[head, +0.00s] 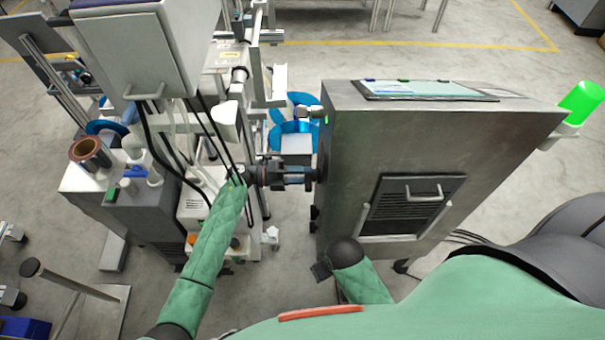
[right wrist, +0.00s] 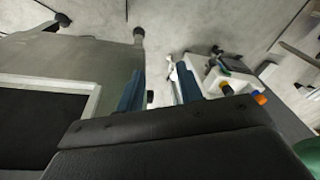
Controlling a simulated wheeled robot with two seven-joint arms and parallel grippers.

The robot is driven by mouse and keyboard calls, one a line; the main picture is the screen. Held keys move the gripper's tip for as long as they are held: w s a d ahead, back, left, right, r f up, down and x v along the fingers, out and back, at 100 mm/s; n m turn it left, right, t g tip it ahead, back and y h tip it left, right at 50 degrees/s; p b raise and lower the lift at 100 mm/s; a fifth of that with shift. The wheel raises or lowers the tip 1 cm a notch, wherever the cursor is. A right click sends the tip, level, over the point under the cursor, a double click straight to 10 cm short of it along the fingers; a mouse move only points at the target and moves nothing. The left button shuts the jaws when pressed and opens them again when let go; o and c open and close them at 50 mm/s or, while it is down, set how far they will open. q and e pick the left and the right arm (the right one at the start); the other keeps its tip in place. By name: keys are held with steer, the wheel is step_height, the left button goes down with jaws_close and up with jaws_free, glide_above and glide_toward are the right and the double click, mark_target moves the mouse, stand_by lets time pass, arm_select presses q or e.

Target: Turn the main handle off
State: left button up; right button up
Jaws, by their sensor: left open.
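A grey metal cabinet (head: 345,125) stands right of centre in the head view. My left gripper (head: 312,176) reaches from the left to the cabinet's left side, its fingers pointing right at it. It is open; whether it touches anything there is unclear. The main handle cannot be made out for certain; that left face is turned away from the head camera. A vented panel (head: 388,225) with a pull handle (head: 424,193) is on the front face. My right gripper (right wrist: 160,70) shows two blue fingers apart with nothing between them; in the head view it is mostly hidden near the cabinet's lower front.
A green lamp (head: 582,100) glows at the cabinet's right corner. A machine with a grey box (head: 125,55), cables and a copper-coloured roll (head: 90,152) stands at left. Blue reels (head: 293,130) are behind my left gripper. A metal stand (head: 75,290) is at lower left.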

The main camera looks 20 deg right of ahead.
arm_select(q)
steer(key=shift+c, duration=0.4)
steer(key=c, duration=0.6)
steer(key=shift+o, duration=0.2)
